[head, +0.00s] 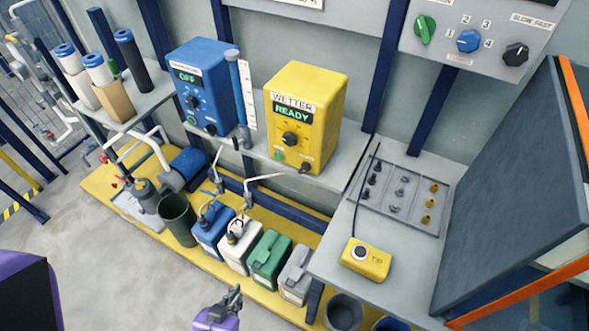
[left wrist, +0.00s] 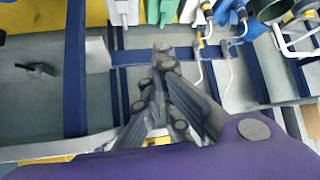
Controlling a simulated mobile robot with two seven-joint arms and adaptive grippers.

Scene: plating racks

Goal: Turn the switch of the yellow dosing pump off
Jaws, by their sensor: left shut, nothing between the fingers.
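The yellow dosing pump (head: 310,105), labelled WETTER, stands on a grey shelf in the head view. Its display (head: 292,112) reads READY. A black knob (head: 290,138) is in the middle of its front. A small dark switch (head: 305,168) is at the lower right of the front, and a green button (head: 278,155) at the lower left. My left gripper (head: 237,291) is shut and empty, below and in front of the pump, apart from it. Its closed fingers (left wrist: 163,50) fill the middle of the left wrist view. My right gripper is not in view.
A blue pump (head: 205,85) reading OFF stands left of the yellow one. Several jugs (head: 268,255) stand on the yellow floor platform below. A yellow TIP box (head: 365,260) is on the right bench. A large dark panel (head: 520,190) rises at the right.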

